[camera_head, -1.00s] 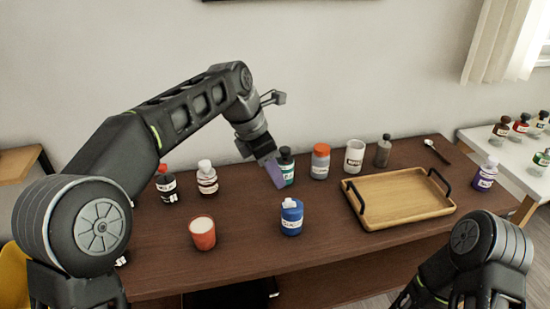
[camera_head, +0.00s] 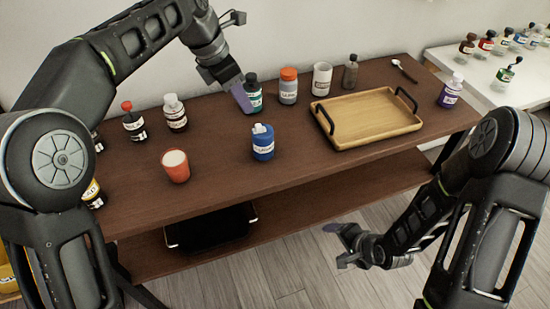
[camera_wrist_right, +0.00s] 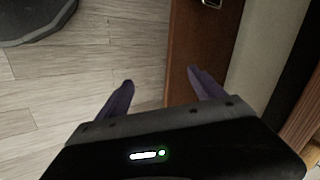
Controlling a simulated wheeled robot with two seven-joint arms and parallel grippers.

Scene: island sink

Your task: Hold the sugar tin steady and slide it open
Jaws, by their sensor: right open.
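Several labelled containers stand on the brown table, but the labels are too small to tell surely which is the sugar tin. A blue container (camera_head: 263,144) with a white top stands near the front edge. A grey jar (camera_head: 288,88) with an orange lid stands behind it. My left gripper (camera_head: 240,95) points down beside a dark-capped green bottle (camera_head: 253,94); its fingers are seen edge-on, so its opening is unclear. My right gripper (camera_head: 342,243) is low in front of the table, over the floor. In the right wrist view its fingers (camera_wrist_right: 160,78) are apart and empty.
A wooden tray (camera_head: 368,117) with black handles lies at the table's right. A red cup (camera_head: 175,166), a white mug (camera_head: 321,79) and more bottles stand around. The tabletop's front right is clear. A lower shelf (camera_head: 330,187) runs under the top. A white table (camera_head: 490,75) holds bottles.

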